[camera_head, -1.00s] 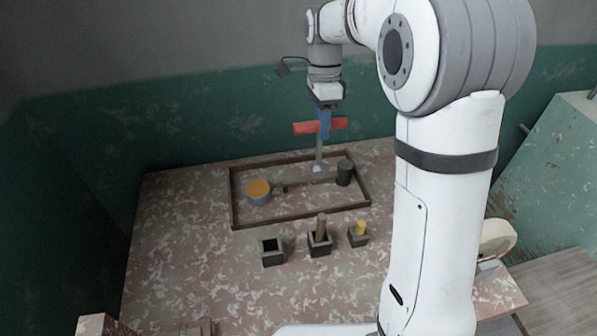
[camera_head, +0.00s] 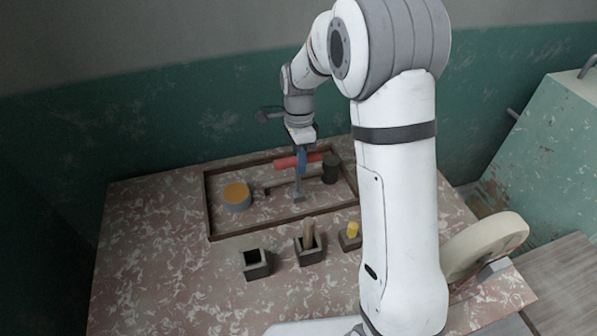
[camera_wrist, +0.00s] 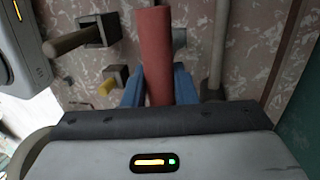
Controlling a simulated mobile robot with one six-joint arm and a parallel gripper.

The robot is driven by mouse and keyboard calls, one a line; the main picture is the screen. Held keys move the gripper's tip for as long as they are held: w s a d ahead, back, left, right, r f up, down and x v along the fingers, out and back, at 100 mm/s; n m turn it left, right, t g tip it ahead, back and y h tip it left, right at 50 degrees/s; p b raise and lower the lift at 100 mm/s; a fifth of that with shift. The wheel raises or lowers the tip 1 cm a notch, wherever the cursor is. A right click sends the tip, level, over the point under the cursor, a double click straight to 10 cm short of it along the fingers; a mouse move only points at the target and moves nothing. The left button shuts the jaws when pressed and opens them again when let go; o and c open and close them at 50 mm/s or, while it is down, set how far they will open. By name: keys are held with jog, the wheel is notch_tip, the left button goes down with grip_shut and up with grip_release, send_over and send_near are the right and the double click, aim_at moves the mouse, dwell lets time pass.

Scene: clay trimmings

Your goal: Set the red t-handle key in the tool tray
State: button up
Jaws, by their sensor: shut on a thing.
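The red t-handle key has a red crossbar (camera_head: 285,164) and a grey shaft (camera_head: 298,185) that hangs down, roughly upright. My gripper (camera_head: 302,158) is shut on the crossbar, its blue fingers on either side. In the wrist view the red crossbar (camera_wrist: 158,45) sits between the fingers (camera_wrist: 160,88). The tool tray is a brown-rimmed frame (camera_head: 208,208) on the speckled table. The shaft's lower end shows inside the tray's outline; I cannot tell whether it touches the floor.
In front are an empty square holder (camera_head: 256,266), one with a wooden peg (camera_head: 309,236) and one with a yellow peg (camera_head: 352,231).

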jog(key=shift+w+x, duration=0.2)
jog(key=shift+x, duration=0.75)
jog(key=shift+w+x, duration=0.25)
jog(key=shift+x, duration=0.75)
jog(key=shift+s+f, duration=0.1)
jog(key=shift+f, duration=0.1)
jog(key=o, duration=0.9)
jog(key=v, duration=1.1)
notch_tip(320, 180, up, 5)
jog(key=n+t, duration=0.2)
jog(key=n, duration=0.2)
send_over(300, 192)
jog(key=s+d, duration=0.3)
jog(key=d, duration=0.1)
jog(key=s+d+n+t, duration=0.1)
jog(key=s+n, duration=0.3)
jog(key=s, duration=0.2)
jog(key=s+d+n+t, duration=0.1)
jog(key=s+d+n, duration=0.1)
jog(key=s+n, duration=0.2)
jog(key=s+d+n+t, duration=0.1)
jog(key=s+d+n, duration=0.1)
jog(key=s, duration=0.6)
jog(key=shift+s+d+n, duration=0.1)
jog(key=shift+d+n, duration=0.1)
jog(key=shift+n, duration=0.7)
